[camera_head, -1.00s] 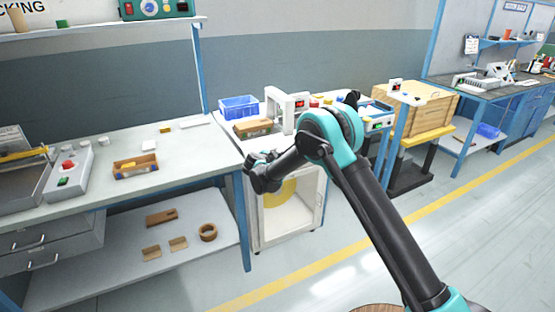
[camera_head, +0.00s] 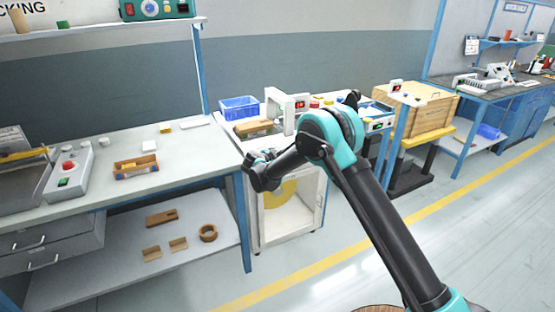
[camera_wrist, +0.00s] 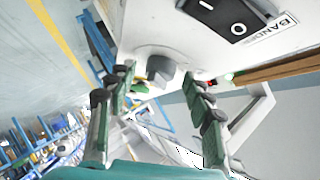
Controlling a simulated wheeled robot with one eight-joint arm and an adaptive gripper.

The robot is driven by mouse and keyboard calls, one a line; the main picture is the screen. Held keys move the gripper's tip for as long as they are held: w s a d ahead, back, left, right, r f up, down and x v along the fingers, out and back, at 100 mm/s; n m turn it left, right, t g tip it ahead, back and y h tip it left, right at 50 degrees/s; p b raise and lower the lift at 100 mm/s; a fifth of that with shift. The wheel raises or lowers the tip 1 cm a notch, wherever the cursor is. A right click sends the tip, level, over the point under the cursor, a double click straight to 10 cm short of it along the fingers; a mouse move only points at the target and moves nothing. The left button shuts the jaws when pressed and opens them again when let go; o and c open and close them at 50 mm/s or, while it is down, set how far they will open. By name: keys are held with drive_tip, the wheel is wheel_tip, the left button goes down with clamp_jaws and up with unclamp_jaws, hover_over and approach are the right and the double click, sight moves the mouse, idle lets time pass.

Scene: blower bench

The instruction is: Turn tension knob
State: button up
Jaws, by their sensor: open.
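The grey round tension knob (camera_wrist: 160,69) sticks out of the white machine panel (camera_wrist: 150,28) in the wrist view. My gripper (camera_wrist: 159,78) is open, with one finger on each side of the knob. Gaps show between the knob and both fingers, and I cannot tell how deep the fingertips reach around it. In the head view my gripper (camera_head: 248,160) is at the front left of the white banding machine (camera_head: 256,218), just below its top. The knob cannot be made out in the head view.
A black rocker switch (camera_wrist: 232,14) and a label (camera_wrist: 268,34) are beside the knob. A white arch (camera_head: 286,104), a blue bin (camera_head: 239,107) and a brown box (camera_head: 253,127) are on the machine top. A workbench (camera_head: 100,180) stands close on the left.

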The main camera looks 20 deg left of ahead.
drive_tip(key=v, duration=1.2)
